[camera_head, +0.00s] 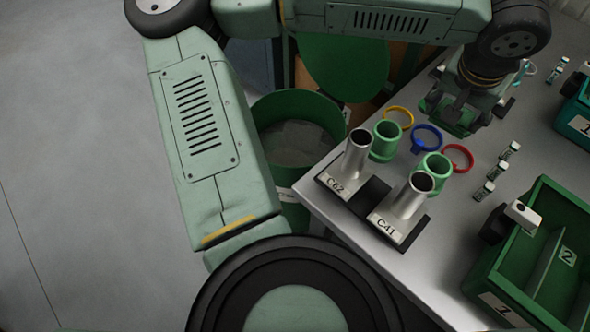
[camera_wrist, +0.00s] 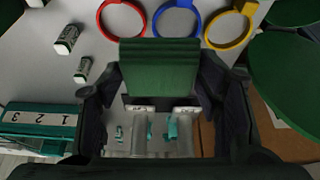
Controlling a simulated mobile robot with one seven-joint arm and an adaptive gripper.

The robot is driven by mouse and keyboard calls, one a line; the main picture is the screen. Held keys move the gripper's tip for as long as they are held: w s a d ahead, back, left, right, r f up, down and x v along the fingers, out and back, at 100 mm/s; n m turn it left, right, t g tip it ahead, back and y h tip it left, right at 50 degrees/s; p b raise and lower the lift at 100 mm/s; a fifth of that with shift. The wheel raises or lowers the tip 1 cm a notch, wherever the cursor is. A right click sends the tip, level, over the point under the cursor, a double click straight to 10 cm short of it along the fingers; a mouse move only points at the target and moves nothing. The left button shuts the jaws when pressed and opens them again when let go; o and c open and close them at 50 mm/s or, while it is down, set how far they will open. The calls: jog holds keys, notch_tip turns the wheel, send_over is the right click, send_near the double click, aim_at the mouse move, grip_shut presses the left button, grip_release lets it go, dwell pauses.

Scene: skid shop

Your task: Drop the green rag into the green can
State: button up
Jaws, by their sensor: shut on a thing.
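My gripper (camera_head: 462,112) is over the back part of the grey bench, shut on the green rag (camera_head: 461,129). In the wrist view the rag (camera_wrist: 158,68) shows as a folded green block between the two fingers of my gripper (camera_wrist: 165,95). The green can (camera_head: 268,105) stands on the floor beyond the bench's left edge, to the left of my gripper. Its round lid (camera_head: 345,70) is raised behind it, so the mouth is open. My arm hides part of the can's left side. The lid also shows at the right of the wrist view (camera_wrist: 288,80).
On the bench (camera_head: 335,212) stand metal tubes on bases labelled C62 (camera_head: 355,157) and C41 (camera_head: 412,198), two green cups (camera_head: 384,143), and yellow (camera_head: 399,109), blue (camera_head: 428,128) and red (camera_head: 470,150) rings. Several vials (camera_head: 497,170) and a green divided bin (camera_head: 483,262) are at right.

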jog(key=w+a+f+n+t+y+p, duration=0.1)
jog(key=w+a+f+n, duration=0.25)
jog(key=w+a, duration=0.55)
jog(key=w+a+f+n+y+p, duration=0.1)
jog(key=w+a+f+n+p, duration=0.15)
jog(key=w+a+f, duration=0.5)
jog(key=w+a+f+n+y+b, duration=0.1)
jog(key=w+a+f+n, duration=0.2)
jog(key=a+f, duration=0.5)
jog(key=shift+w+a+f, duration=0.25)
jog(key=shift+a+f, duration=0.1)
jog(key=shift+a, duration=0.9)
jog(key=o, duration=1.2)
